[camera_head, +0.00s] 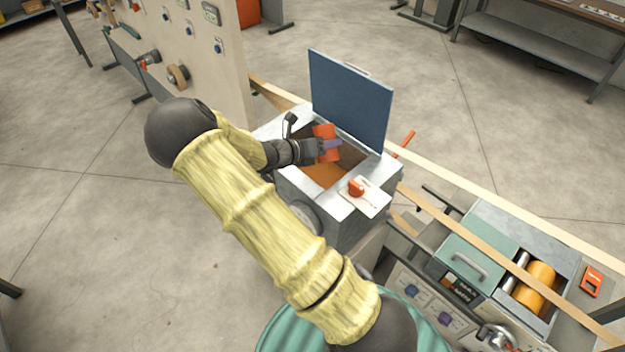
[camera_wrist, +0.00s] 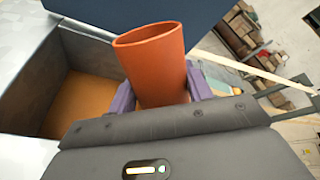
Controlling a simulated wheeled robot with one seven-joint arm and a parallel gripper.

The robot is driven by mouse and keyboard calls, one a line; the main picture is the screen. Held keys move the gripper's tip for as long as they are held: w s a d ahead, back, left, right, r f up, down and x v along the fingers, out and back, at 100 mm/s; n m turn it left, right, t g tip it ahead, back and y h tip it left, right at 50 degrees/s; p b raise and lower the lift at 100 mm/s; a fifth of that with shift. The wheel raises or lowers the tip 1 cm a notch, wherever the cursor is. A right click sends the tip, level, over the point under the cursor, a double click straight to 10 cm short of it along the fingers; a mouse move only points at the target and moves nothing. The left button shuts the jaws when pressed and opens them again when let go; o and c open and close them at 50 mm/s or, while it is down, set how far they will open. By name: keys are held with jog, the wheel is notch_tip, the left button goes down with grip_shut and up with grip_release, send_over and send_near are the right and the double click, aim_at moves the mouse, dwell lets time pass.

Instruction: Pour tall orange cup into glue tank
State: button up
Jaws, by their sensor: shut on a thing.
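The tall orange cup (camera_wrist: 160,70) is held between the purple fingers of my gripper (camera_wrist: 158,95). In the wrist view the cup's rim faces up and leans a little to the left; its inside is mostly hidden. In the head view my gripper (camera_head: 330,146) holds the cup (camera_head: 322,131) over the opening of the glue tank (camera_head: 290,185). The tank is a grey metal box with its blue lid (camera_head: 350,98) standing open at the back. Orange-brown glue shows at the bottom of the tank, also in the wrist view beside the cup, where the tank wall (camera_wrist: 27,80) is at left.
A red knob (camera_head: 356,187) sits on the tank's front right corner. A tall beige panel (camera_head: 200,60) stands left behind the tank. Paper strips run right to a green-covered roller unit (camera_head: 478,240). Open floor lies left of my arm.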

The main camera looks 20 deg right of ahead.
jog(key=shift+r, duration=0.1)
dwell(0.3)
jog(key=b, duration=0.2)
jog(key=shift+w+f+m+t+b, duration=0.1)
jog(key=shift+f+m+t+b, duration=0.2)
jog(key=shift+f+m, duration=0.1)
jog(key=shift+w+m+h+b, duration=0.1)
jog(key=shift+m+h+b, duration=0.2)
jog(key=shift+b, duration=0.8)
jog(key=m+t+b, duration=0.1)
jog(key=b, duration=0.3)
jog(key=shift+w+f+h, duration=0.1)
jog(key=shift+w+h, duration=0.05)
jog(key=shift+h, duration=0.15)
jog(key=shift+r+m, duration=0.3)
jog(key=shift+r, duration=0.05)
jog(key=shift+f, duration=0.1)
